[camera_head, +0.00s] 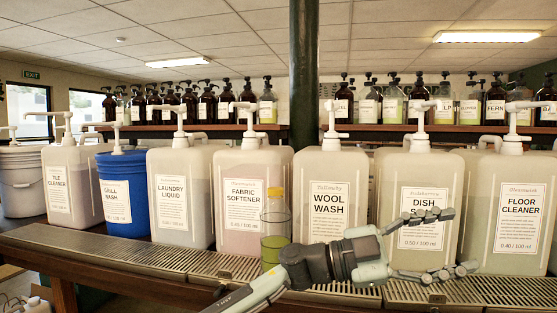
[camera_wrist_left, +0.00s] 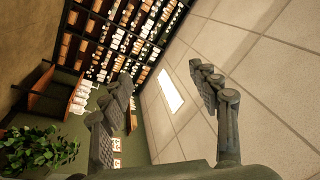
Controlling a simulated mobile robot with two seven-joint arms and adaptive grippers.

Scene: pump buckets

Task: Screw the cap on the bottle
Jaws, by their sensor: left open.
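A clear bottle (camera_head: 275,243) with green liquid in its lower part stands upright on the slatted counter, in front of the fabric softener and wool wash jugs. My right gripper is in neither view.
Large pump jugs line the counter, among them wool wash (camera_head: 331,195), fabric softener (camera_head: 241,200) and floor cleaner (camera_head: 515,215). A blue bucket (camera_head: 123,195) stands at left. A metal grate (camera_head: 130,249) runs along the front.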

